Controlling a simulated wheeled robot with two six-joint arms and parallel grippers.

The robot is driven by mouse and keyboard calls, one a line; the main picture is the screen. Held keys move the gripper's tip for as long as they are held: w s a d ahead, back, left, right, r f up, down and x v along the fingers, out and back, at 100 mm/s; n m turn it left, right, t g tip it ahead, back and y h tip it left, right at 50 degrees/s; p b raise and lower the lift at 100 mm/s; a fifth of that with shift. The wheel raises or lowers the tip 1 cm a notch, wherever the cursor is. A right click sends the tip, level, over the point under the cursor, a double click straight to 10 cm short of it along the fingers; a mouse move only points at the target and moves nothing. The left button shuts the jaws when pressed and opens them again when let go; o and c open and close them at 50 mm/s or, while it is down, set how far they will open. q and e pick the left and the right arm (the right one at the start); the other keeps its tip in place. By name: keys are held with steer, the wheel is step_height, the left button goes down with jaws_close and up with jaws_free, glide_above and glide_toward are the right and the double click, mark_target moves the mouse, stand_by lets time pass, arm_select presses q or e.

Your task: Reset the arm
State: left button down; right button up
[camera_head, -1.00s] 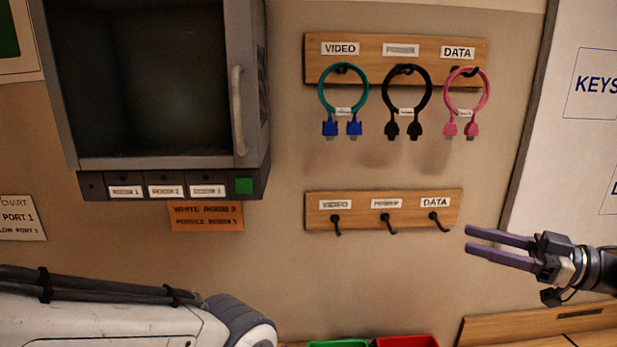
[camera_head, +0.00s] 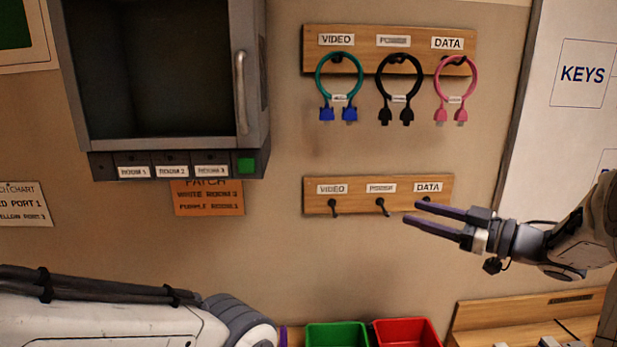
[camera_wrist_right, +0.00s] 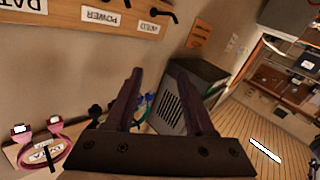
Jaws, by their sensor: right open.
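My right gripper (camera_head: 427,215) is at the right in the head view, in front of the lower hook board, its fingertips close to the DATA hook in the picture. Its two purple-grey fingers are apart with nothing between them. In the right wrist view the fingers (camera_wrist_right: 165,95) are also spread and empty. My left arm's white link shows at the lower left of the head view, but its gripper is out of the picture.
Green, black and pink cables (camera_head: 455,95) hang on the upper board (camera_head: 390,38). The lower board (camera_head: 345,208) has bare hooks. A grey cabinet (camera_head: 250,90) is at left. Green (camera_head: 337,335) and red (camera_head: 407,333) bins are below.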

steer(key=w+a+f+m+t+h+b, duration=0.2)
steer(key=w+a+f+m+h+b, duration=0.3)
steer(key=a, duration=0.3)
steer(key=s+a+f+m+g+h+b, duration=0.1)
steer(key=s+a+f+g+h, duration=0.15)
steer(key=f, duration=0.25)
steer(key=s+a+f+g+h+b, duration=0.1)
steer(key=s+a+f+h, duration=0.15)
steer(key=s+f, duration=0.2)
steer(key=s+a+f+g+b, duration=0.1)
steer(key=s+f+g, duration=0.2)
steer(key=s, duration=0.6)
steer(key=s+a+f+g+h+b, duration=0.1)
steer(key=s+f+g, duration=0.3)
steer(key=s, duration=0.6)
steer(key=s+a+f+n+g+h+b, duration=0.1)
steer(key=s+a+f+g, duration=0.1)
steer(key=s+f, duration=0.5)
steer(key=s+g, duration=0.1)
steer(key=s, duration=0.2)
steer(key=shift+s+a+f+b, duration=0.2)
steer(key=shift+a+b, duration=0.1)
steer(key=shift+a, duration=0.05)
